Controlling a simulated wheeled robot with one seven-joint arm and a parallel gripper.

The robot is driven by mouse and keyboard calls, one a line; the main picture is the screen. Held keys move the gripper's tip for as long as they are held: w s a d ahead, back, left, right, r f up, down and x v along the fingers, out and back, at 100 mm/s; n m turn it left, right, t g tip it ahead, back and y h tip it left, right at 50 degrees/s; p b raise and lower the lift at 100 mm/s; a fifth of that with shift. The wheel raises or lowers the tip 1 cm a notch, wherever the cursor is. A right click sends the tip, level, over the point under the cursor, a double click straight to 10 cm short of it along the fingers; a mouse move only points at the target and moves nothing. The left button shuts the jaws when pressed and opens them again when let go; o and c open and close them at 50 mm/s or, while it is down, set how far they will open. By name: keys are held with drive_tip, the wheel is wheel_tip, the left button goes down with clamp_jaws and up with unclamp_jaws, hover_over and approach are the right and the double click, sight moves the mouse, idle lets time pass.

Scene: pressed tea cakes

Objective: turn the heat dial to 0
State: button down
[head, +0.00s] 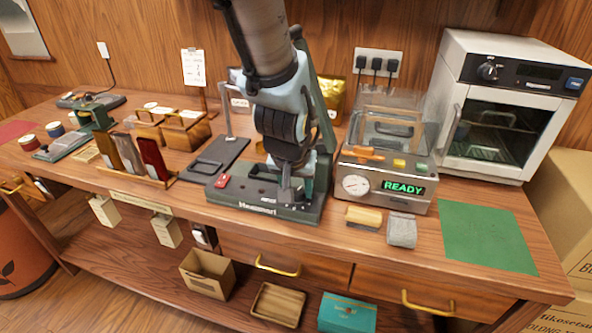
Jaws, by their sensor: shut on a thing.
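A dark green heated press (245,206) with a lettered front edge and a small red part (222,181) stands at the middle of the bench. My arm comes down over it from above. My gripper (291,199) is at the right part of the press base, pointing down, its jaws shut on a small part there, taken to be the heat dial. The fingers hide that part, so its pointer and any number marks cannot be read.
A steamer box (382,183) with a gauge and a green READY display stands close to the right of my gripper. A white oven (510,105) with a black knob (488,71) is further right. A wooden brush (364,217), a grey cloth (402,230) and a green mat (487,237) lie in front.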

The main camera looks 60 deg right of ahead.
drive_tip(key=n+p, duration=0.2)
drive_tip(key=shift+s+r+t+p, duration=0.1)
drive_tip(key=shift+r+t+p, duration=0.1)
drive_tip(key=shift+t+p, duration=0.2)
drive_tip(key=shift+f+n+y+p, duration=0.2)
drive_tip(key=shift+n+y+p, duration=0.2)
drive_tip(key=shift+n+p, duration=0.3)
drive_tip(key=shift+f, duration=0.1)
drive_tip(key=shift+c, duration=1.9)
unclamp_jaws()
drive_tip(key=p+v, duration=0.1)
drive_tip(key=v, duration=0.9)
drive_tip(key=shift+s+r, duration=0.25)
drive_tip(key=shift+r, duration=0.1)
